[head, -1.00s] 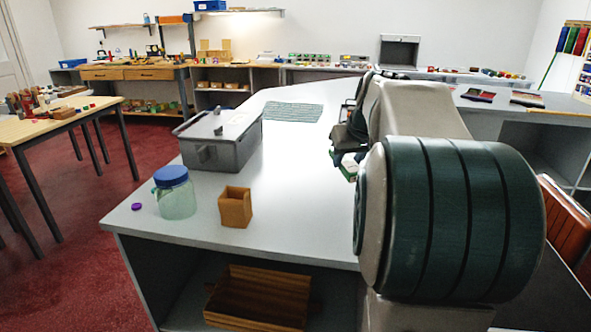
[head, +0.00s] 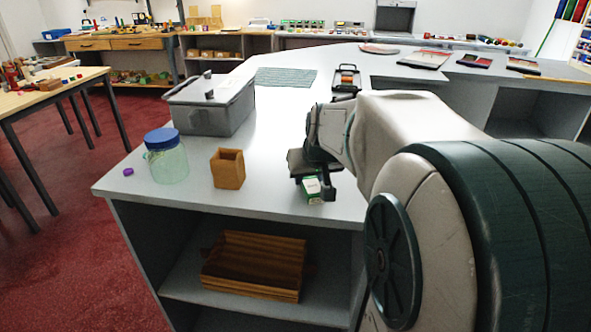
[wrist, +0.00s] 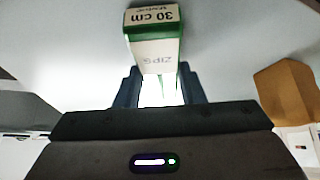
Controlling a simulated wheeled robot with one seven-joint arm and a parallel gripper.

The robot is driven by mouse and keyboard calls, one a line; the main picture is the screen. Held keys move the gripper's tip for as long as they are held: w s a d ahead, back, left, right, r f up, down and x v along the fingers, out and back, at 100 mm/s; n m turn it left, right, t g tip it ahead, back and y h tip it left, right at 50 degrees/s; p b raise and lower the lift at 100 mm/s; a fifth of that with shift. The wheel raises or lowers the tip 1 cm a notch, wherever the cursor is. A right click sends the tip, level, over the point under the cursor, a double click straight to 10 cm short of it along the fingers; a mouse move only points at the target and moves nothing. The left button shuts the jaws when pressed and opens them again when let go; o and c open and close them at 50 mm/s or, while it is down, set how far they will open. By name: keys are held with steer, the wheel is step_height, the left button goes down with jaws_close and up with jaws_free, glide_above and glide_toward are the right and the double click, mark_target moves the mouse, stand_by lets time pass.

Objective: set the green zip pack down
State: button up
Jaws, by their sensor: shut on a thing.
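The green zip pack (head: 312,188) is a small green and white box at the near right part of the grey counter (head: 265,135). In the wrist view the pack (wrist: 155,40) shows a white face reading "ZIPS" and an end reading "30 cm". My gripper (head: 318,180) is at the pack, and its two fingers (wrist: 160,90) are shut on the pack from both sides. The pack is at or just above the counter top; I cannot tell whether it touches.
A wooden cup (head: 228,170), a blue-lidded jar (head: 166,158) and a grey lidded bin (head: 210,108) stand left of the pack. A purple cap (head: 128,171) lies near the left edge. A green mat (head: 286,77) lies farther back. Counter between cup and pack is clear.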

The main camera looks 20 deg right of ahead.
steer(key=shift+f, duration=0.2)
steer(key=o, duration=1)
steer(key=shift+r, duration=0.1)
steer(key=shift+r, duration=0.1)
